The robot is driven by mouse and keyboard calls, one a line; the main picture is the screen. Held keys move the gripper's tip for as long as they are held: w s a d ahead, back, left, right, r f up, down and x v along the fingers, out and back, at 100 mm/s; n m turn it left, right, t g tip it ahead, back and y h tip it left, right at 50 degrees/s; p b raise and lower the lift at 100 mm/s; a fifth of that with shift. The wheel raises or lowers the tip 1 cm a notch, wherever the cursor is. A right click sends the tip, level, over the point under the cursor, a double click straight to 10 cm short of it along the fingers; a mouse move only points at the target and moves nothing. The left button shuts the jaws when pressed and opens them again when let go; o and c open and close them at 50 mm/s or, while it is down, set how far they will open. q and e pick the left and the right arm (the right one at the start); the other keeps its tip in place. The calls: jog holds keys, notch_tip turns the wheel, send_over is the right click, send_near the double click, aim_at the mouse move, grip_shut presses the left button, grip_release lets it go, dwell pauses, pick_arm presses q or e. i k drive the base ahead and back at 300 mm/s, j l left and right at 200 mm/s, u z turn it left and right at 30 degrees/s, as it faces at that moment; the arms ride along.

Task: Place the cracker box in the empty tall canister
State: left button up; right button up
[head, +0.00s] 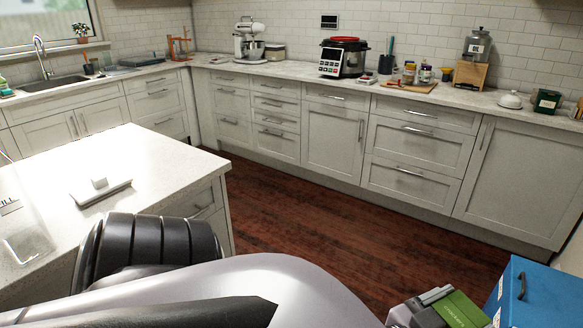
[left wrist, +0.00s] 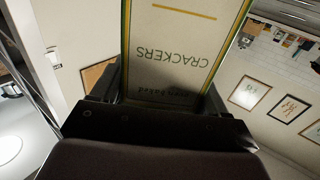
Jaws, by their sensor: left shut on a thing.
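The cracker box (left wrist: 185,45) fills the middle of the left wrist view. It has a pale face with "CRACKERS" on it and green and yellow edges. My left gripper (left wrist: 162,95) is shut on it, a finger on each side. In the head view a green side of the box (head: 460,310) shows at the bottom right, beside my left gripper (head: 422,308). A clear tall canister (head: 22,238) with dark lettering stands on the near counter at the left edge, partly cut off. I see nothing inside its visible part. My right gripper is not in view.
A white block-like item (head: 100,192) lies on the near white counter (head: 150,160). A blue box (head: 545,292) with a handle is at the lower right. A lidded glass jar (head: 478,47) stands on the back counter among appliances. The wooden floor (head: 330,215) between is clear.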

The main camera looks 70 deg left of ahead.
aim_at(35, 249)
jog(key=z, duration=8.5)
